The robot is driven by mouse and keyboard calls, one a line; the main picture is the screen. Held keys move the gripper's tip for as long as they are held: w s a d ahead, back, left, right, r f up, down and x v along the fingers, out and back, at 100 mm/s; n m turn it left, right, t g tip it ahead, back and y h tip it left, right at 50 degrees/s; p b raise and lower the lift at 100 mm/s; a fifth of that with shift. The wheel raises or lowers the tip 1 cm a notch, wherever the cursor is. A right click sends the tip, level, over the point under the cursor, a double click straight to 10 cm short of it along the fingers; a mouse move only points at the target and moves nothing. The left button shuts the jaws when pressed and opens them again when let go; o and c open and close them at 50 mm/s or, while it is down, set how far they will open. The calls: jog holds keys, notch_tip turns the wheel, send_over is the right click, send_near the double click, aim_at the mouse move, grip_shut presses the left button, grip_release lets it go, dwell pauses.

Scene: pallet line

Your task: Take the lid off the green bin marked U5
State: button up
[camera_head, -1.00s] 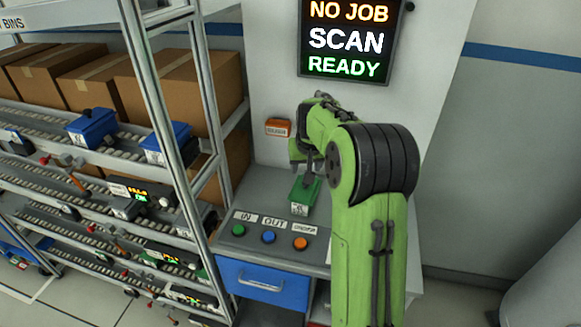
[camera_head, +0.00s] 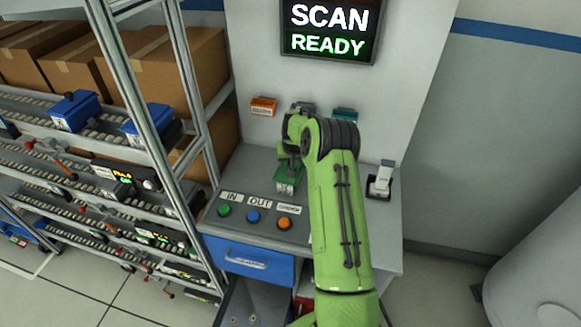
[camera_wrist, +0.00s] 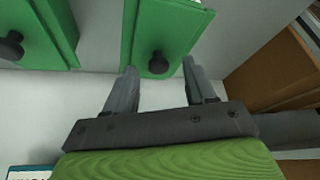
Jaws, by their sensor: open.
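A green bin (camera_head: 286,184) with a white label stands on the grey workbench below my gripper (camera_head: 289,155); the label is too small to read. In the wrist view its green lid (camera_wrist: 181,25) is on, with a round black knob (camera_wrist: 158,62). My gripper (camera_wrist: 159,70) is open, its two fingers apart on either side of the knob, with no grip visible. A second green lid (camera_wrist: 48,28) with a black knob (camera_wrist: 10,46) shows at the left of the wrist view. My arm hides part of the bench in the head view.
The workbench (camera_head: 225,185) has green, blue and orange buttons (camera_head: 254,217) in front. An orange box (camera_head: 263,106) and teal box (camera_head: 345,114) are on the wall. A roller rack (camera_head: 165,150) stands left.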

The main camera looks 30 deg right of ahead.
jog(key=shift+x, duration=0.9)
jog(key=shift+r, duration=0.15)
jog(key=shift+c, duration=1.4)
jog(key=shift+d, duration=0.1)
grip_shut()
